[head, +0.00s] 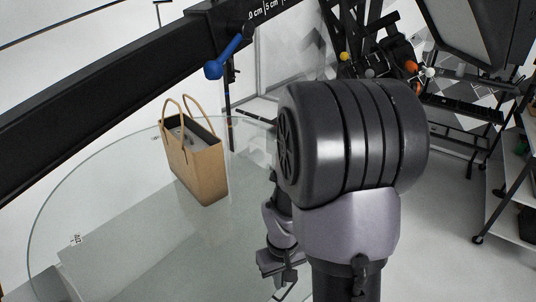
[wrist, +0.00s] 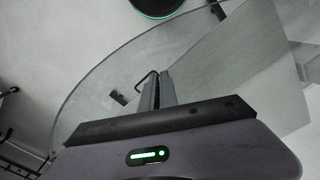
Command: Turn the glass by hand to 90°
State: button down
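The round glass plate (head: 105,200) lies flat and fills the lower left of the head view. Small degree labels (head: 76,240) sit near its rim. A tan handbag (head: 200,165) stands upright on it. In the wrist view the curved rim of the glass (wrist: 100,75) runs up the left side. My gripper (head: 284,276) is low beside my arm in the head view. Its two grey fingers show in the wrist view (wrist: 157,85), close together above the glass. They look shut, with nothing clearly between them. Whether they touch the glass is unclear.
A thin bent black piece (wrist: 143,78) lies against the left finger, and a small dark tab (wrist: 118,97) sits near the rim. A black beam (head: 110,85) with a blue lever (head: 223,62) crosses above. Shelving (head: 515,170) stands at the right.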

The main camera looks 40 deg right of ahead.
jog(key=shift+w+d+r+p, duration=0.15)
jog(key=shift+d+p, duration=0.2)
jog(key=shift+d, duration=1.45)
jog(key=shift+d, duration=0.15)
jog(key=shift+d+f, duration=0.2)
jog(key=shift+d, duration=0.45)
jog(key=shift+a+f, duration=0.1)
notch_tip(320, 180, up, 6)
jog(key=p, duration=0.5)
jog(key=shift+r, duration=0.2)
jog(key=shift+f, duration=0.1)
jog(key=shift+w, duration=0.1)
